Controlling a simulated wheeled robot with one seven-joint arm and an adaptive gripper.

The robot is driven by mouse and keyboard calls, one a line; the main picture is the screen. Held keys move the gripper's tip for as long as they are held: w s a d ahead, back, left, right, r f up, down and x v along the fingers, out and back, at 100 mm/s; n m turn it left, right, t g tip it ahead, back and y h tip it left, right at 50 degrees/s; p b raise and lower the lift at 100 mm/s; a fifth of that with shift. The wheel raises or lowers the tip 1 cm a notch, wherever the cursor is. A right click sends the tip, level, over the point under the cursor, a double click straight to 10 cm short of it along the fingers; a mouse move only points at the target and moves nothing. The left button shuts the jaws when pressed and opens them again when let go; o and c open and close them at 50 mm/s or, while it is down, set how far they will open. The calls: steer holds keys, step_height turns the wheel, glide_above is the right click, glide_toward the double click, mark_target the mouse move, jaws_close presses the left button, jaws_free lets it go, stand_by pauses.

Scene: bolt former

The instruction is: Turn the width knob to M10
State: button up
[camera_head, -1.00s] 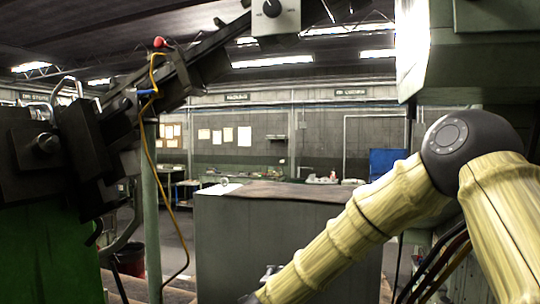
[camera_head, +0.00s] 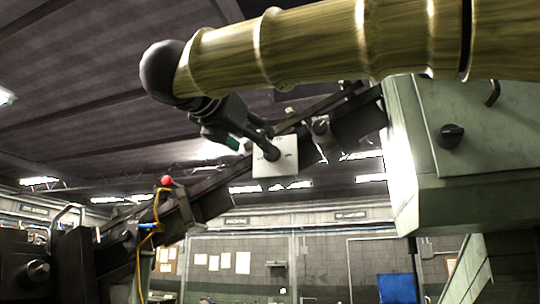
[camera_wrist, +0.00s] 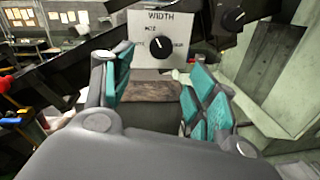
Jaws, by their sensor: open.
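The width panel (camera_wrist: 143,22) is a white plate marked WIDTH, at the top middle of the wrist view. Its black knob (camera_wrist: 161,45) has a white pointer line that leans up and to the left. The small labels around the knob are too blurred to read surely. My gripper (camera_wrist: 160,70) is open, with teal pads on both sides and nothing between them. The knob appears beyond the fingertips, between their lines. In the head view my gripper (camera_head: 258,148) is in front of the panel (camera_head: 284,167) and hides the knob; contact cannot be told.
A second black knob (camera_head: 450,135) is on the pale green machine housing (camera_head: 470,180) at right. A dark slanted rail (camera_head: 210,195) runs past the panel. A red ball-topped lever (camera_head: 167,180) and a yellow cable are at lower left.

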mark_target(273, 155)
steer(key=p+x, duration=0.5)
steer(key=x, duration=0.5)
steer(key=shift+r, duration=0.35)
steer(key=c, duration=1)
